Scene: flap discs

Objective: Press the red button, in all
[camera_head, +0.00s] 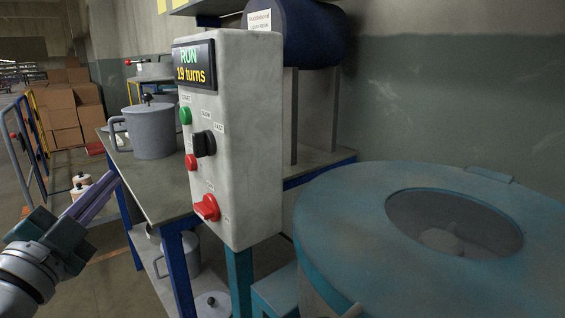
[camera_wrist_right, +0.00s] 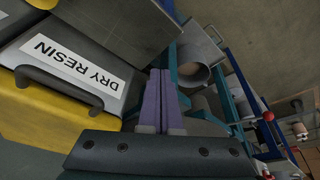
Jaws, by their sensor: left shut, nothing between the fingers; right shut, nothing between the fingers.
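A grey control box (camera_head: 240,140) stands in the middle of the head view. Its display (camera_head: 194,65) reads "RUN" and "19 turns". Below are a green button (camera_head: 185,116), a black knob (camera_head: 204,144), a small red button (camera_head: 191,162) and a larger red rotary switch (camera_head: 207,207). My left gripper (camera_head: 112,181) is shut and empty, left of the box and apart from the red button. My right gripper (camera_wrist_right: 160,75) shows only in the right wrist view, shut and empty, beside a bin labelled "DRY RESIN" (camera_wrist_right: 70,65).
A blue-framed bench (camera_head: 150,185) behind the box carries a lidded grey pot (camera_head: 152,130). A round teal machine (camera_head: 340,215) with a window in its lid fills the right. Cardboard boxes (camera_head: 70,110) and a yellow-and-blue barrier (camera_head: 37,135) stand at the left.

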